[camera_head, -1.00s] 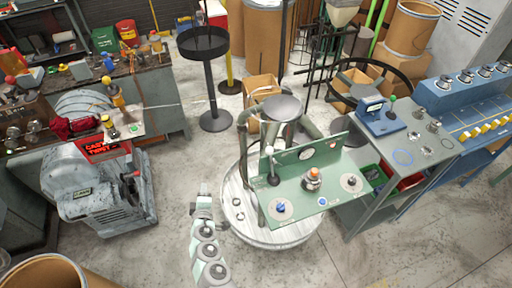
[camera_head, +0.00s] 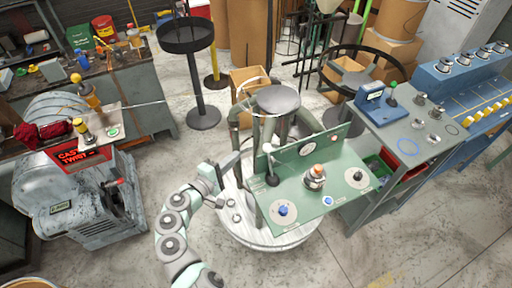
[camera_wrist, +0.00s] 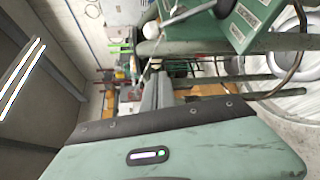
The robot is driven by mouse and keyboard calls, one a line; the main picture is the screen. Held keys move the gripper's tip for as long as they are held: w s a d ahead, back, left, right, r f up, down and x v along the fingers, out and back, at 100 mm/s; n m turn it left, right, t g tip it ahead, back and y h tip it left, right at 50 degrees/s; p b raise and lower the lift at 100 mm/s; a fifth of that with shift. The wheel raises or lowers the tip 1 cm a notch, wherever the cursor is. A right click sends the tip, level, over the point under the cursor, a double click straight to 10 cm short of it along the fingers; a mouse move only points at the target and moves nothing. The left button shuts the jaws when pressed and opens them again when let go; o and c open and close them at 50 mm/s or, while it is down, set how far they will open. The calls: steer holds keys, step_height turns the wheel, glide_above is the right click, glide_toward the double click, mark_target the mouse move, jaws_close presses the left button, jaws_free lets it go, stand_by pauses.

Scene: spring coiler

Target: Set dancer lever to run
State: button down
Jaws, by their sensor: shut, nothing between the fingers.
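A lever with a white ball knob (camera_head: 267,148) and a dark base stands at the left side of the green control panel (camera_head: 300,203); I take it for the dancer lever. Its shaft leans slightly. In the wrist view, a thin rod with a white knob (camera_wrist: 151,30) shows beyond my fingers, beside green label plates (camera_wrist: 245,20). My gripper (camera_head: 228,165) is left of the lever, apart from it, with its fingers shut and empty. The fingers also show in the wrist view (camera_wrist: 157,92). The lever's position marking is too small to read.
The panel also carries a blue knob (camera_head: 283,210), an orange-topped part (camera_head: 315,177) and a black knob (camera_head: 357,175). A round white platform (camera_head: 262,238) and metal posts stand below and behind. A grey machine (camera_head: 75,200) is at left; open floor lies in front.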

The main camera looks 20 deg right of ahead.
mark_target(269, 159)
steer(key=b+x, duration=0.2)
steer(key=x, duration=0.8)
steer(key=shift+s+d+r+p, duration=0.15)
steer(key=shift+s+p, duration=0.35)
steer(key=shift+s, duration=0.1)
steer(key=shift+s+d+r+p, duration=0.2)
steer(key=shift+s+p, duration=0.25)
steer(key=shift+s, duration=0.2)
steer(key=shift+s+d+r+p, duration=0.15)
steer(key=shift+s+p, duration=0.35)
steer(key=shift+s, duration=0.1)
steer(key=shift+s+b, duration=0.1)
steer(key=shift+b, duration=0.3)
